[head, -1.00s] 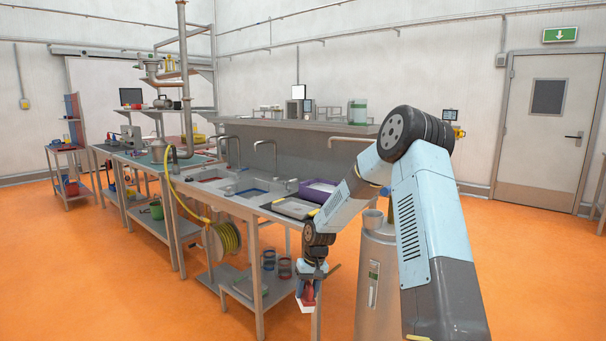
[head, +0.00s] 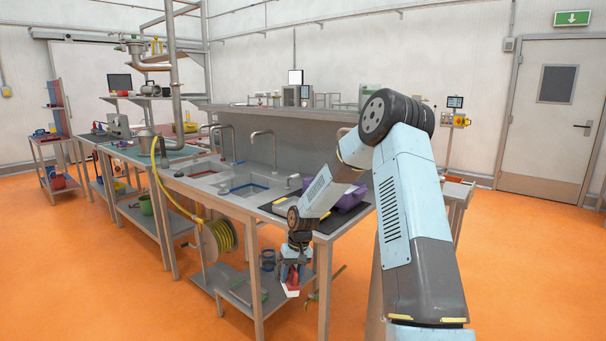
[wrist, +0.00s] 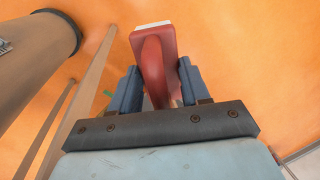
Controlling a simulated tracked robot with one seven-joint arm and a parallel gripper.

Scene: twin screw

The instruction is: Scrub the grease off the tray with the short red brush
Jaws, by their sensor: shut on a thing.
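My gripper (head: 293,270) is shut on the short red brush (head: 292,281), off the bench's front edge and below the level of its top. In the wrist view the red handle of the brush (wrist: 157,60) sits between the two blue fingers, and its pale bristle end points away from my gripper. The tray (head: 270,207) appears as a dark, shallow shape on the bench top near the front right corner. My arm covers part of it, and grease cannot be made out. The brush is apart from the tray.
A purple tub (head: 352,197) stands behind my arm on the bench. A yellow hose reel (head: 219,237) hangs under the bench. A lower shelf (head: 255,290) and bench legs are close to my gripper. Orange floor is clear at right.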

